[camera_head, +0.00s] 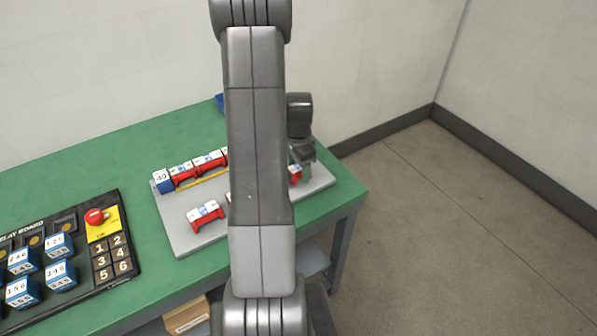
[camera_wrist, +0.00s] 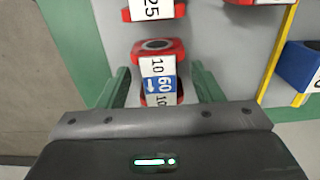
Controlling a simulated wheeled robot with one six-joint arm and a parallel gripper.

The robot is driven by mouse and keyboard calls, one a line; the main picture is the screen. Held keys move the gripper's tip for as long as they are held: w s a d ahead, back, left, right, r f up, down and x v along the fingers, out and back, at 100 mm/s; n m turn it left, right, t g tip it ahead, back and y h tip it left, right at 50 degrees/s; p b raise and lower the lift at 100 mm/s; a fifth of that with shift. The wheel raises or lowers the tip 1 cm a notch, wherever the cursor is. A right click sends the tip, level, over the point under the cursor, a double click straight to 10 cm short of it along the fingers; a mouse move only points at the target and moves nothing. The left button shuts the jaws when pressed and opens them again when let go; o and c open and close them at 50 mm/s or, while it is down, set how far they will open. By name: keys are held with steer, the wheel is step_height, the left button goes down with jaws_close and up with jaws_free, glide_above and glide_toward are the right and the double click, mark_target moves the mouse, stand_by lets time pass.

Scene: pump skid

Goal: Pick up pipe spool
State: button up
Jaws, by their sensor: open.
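A red pipe spool with a white and blue label reading 10, 60, 10 (camera_wrist: 158,84) lies on the grey plate in the wrist view. My gripper (camera_wrist: 160,72) is open, with one green finger on each side of the spool and visible gaps between. Whether the fingers reach down to its full depth is unclear. In the head view my gripper (camera_head: 306,165) is at the plate's right end, with part of a red spool (camera_head: 296,175) beside it; my arm hides much of this area. Another red spool with a label reading 25 (camera_wrist: 152,11) lies beyond the fingertips.
The grey plate (camera_head: 180,236) lies on a green table (camera_head: 120,150). A row of red pieces (camera_head: 207,162) with a blue block (camera_head: 162,180) lines its back, behind a yellow strip (camera_head: 205,181). Another red spool (camera_head: 206,214) lies in front. A relay board (camera_head: 125,262) stands left.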

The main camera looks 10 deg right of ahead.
steer(key=c, duration=1.2)
steer(key=shift+c, duration=0.2)
steer(key=shift+r, duration=0.1)
